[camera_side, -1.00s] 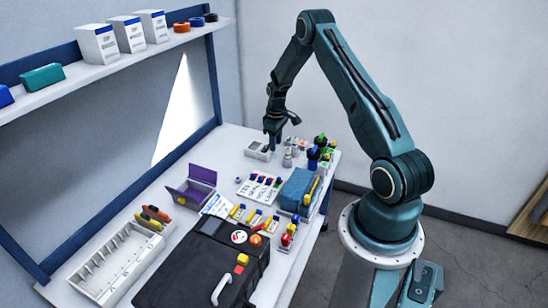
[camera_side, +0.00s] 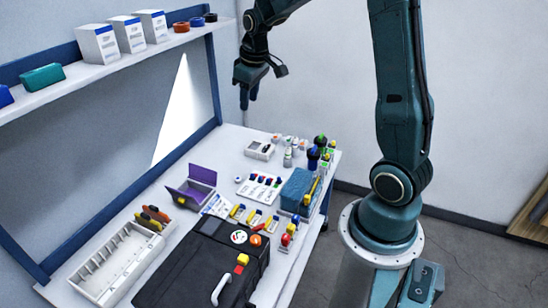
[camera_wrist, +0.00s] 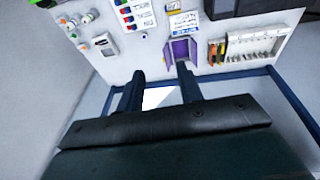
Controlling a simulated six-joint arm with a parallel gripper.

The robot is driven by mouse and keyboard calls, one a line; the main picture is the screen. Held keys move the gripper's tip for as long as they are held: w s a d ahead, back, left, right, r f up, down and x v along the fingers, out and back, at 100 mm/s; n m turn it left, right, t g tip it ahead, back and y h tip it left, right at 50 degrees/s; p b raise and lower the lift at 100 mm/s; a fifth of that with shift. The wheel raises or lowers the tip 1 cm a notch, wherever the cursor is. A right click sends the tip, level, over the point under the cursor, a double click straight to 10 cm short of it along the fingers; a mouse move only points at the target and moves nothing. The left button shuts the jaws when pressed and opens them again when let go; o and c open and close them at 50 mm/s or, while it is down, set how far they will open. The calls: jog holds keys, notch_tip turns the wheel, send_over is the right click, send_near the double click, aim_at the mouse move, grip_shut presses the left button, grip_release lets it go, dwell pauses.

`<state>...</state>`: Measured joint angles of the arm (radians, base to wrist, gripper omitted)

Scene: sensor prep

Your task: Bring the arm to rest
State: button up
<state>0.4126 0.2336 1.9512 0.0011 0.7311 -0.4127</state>
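My gripper (camera_side: 247,101) is raised above the back of the bench in the side view, fingers pointing down. In the wrist view my gripper (camera_wrist: 159,72) shows its two dark fingers apart with nothing between them. It is open and empty, well clear of the bench top. The white meter box (camera_side: 259,150) stands on the bench below it and to the right; it also shows in the wrist view (camera_wrist: 104,46).
A shelf (camera_side: 130,62) with white boxes is at the upper left. The bench holds a purple open box (camera_side: 192,188), a white slotted rack (camera_side: 112,265), a black case (camera_side: 190,275), a blue block (camera_side: 297,188) and several small bottles. The air around my gripper looks free.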

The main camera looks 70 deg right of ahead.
jog(key=s+a+r+t, duration=0.2)
jog(key=s+a+r, duration=0.65)
jog(key=a, duration=0.25)
jog(key=s+a+t+y, duration=0.1)
jog(key=s+a, duration=0.5)
jog(key=s, duration=0.7)
jog(key=shift+a, duration=0.15)
